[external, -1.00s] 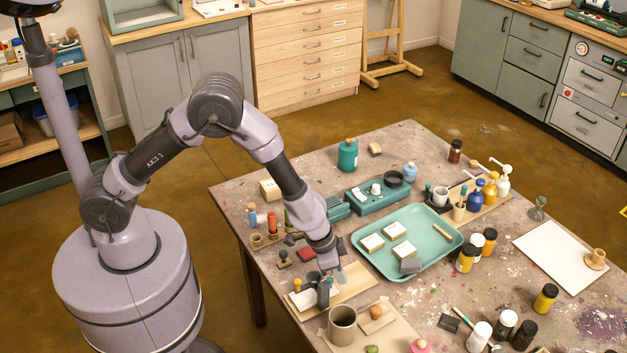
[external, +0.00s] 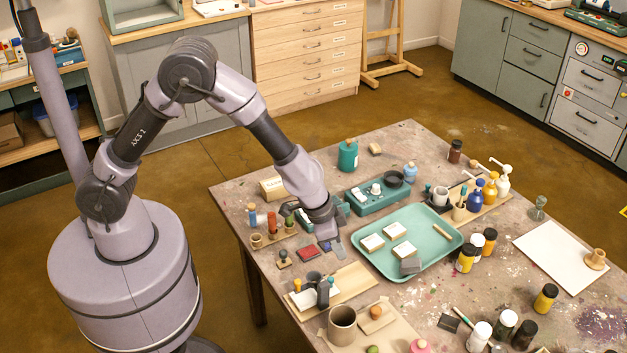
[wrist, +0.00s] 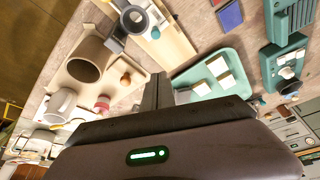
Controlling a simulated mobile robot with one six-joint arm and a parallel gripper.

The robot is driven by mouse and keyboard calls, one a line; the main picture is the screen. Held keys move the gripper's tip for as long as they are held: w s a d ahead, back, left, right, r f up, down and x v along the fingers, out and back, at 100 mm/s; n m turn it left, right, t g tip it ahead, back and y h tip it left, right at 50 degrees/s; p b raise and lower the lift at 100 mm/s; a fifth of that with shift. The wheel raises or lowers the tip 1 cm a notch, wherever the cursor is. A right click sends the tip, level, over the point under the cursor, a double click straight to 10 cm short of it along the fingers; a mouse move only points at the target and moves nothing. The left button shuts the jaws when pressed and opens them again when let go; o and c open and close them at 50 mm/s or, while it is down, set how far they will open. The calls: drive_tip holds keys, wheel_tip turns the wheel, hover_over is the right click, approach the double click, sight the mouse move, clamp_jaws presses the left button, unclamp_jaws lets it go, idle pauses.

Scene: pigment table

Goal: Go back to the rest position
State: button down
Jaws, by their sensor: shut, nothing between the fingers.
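My gripper (external: 326,236) is shut and empty. It hangs above the table's left part, just left of the green tray (external: 362,262) and above the red and blue pads (external: 307,254). In the wrist view its closed fingers (wrist: 157,92) point out over the table, beside the tray's edge (wrist: 240,58). My arm is bent with its elbow high over my base. The spot right under the fingertips is partly hidden by the gripper.
The paint-stained table (external: 440,318) is crowded. A brown mug (external: 342,325), a wooden board (external: 355,284), a teal scale-like device (external: 378,198), a teal bottle (external: 347,156) and several paint jars stand around. The floor behind the table is clear.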

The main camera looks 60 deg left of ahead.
drive_tip(key=s+a+r+t+y+b, duration=0.1)
drive_tip(key=s+a+r, duration=0.4)
drive_tip(key=a+r, duration=0.5)
drive_tip(key=s+a+r+t+y+b, duration=0.1)
drive_tip(key=s+a+r, duration=0.5)
drive_tip(key=a+r, duration=0.4)
drive_tip(key=s+a+r+y, duration=0.1)
drive_tip(key=s+a, duration=0.2)
drive_tip(key=s, duration=0.3)
drive_tip(key=s+a+r+n, duration=0.1)
drive_tip(key=s+a, duration=0.3)
drive_tip(key=s, duration=0.1)
drive_tip(key=shift+s+r+y, duration=0.25)
drive_tip(key=shift+s+y, duration=0.1)
drive_tip(key=shift+y, duration=0.05)
